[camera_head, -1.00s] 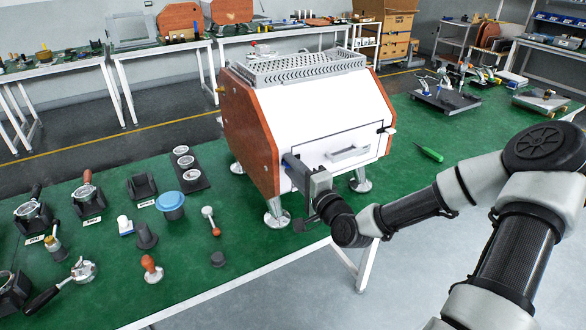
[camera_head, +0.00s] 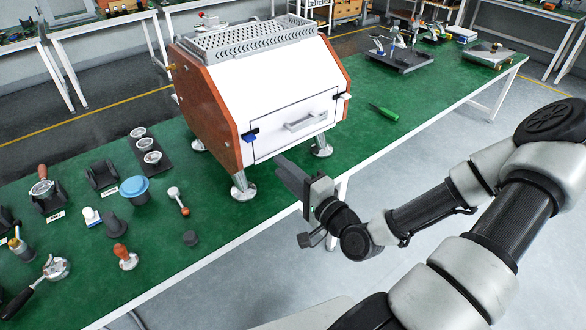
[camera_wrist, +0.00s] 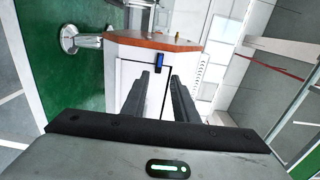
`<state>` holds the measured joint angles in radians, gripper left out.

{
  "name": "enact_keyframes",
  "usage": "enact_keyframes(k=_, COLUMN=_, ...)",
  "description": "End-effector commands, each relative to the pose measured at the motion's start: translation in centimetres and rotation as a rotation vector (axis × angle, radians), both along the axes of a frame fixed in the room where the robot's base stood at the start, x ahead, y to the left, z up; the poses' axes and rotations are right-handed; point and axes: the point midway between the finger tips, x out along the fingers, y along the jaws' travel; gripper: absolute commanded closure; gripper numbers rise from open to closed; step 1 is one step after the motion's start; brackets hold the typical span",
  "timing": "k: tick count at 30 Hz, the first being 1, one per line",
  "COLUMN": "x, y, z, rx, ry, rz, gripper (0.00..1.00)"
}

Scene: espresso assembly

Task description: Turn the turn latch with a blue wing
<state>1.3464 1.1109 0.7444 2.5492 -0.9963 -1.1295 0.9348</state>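The turn latch with a blue wing (camera_head: 250,135) is at the upper left corner of the front panel (camera_head: 295,125) of the white and orange machine (camera_head: 262,88). Its wing lies roughly sideways, across the panel's left edge. The blue wing also shows in the wrist view (camera_wrist: 159,62), ahead of the gap between my fingertips. My gripper (camera_head: 283,166) is in front of the machine, below and clear of the latch. In the wrist view my gripper (camera_wrist: 162,77) has its fingers apart with nothing between them.
A grey handle (camera_head: 306,121) sticks out from the panel. The machine stands on metal feet (camera_head: 242,188) on a green table (camera_head: 210,222). Tampers, portafilters and a blue-topped cup (camera_head: 133,187) stand at left. A green screwdriver (camera_head: 383,112) lies at right.

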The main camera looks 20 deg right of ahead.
Motion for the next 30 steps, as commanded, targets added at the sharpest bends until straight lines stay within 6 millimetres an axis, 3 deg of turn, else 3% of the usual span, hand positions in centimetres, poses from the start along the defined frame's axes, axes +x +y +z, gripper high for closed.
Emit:
enact_keyframes(k=1, x=-0.7, y=-0.2, z=0.8, rx=0.005, ry=0.003, rz=-0.002, gripper=0.73)
enact_keyframes(k=9, x=-3.1, y=-1.0, z=0.2, rx=0.001, ry=0.000, rz=-0.001, gripper=0.73)
enact_keyframes(k=25, x=-3.2, y=-1.0, z=0.0, rx=-0.003, ry=0.001, rz=0.002, gripper=0.73)
enact_keyframes(k=28, x=-3.3, y=-0.7, z=-1.1, rx=-0.061, ry=0.041, rz=0.030, gripper=0.73)
enact_keyframes(k=30, x=-3.5, y=-0.5, z=-3.0, rx=-0.168, ry=0.112, rz=0.080, gripper=0.73)
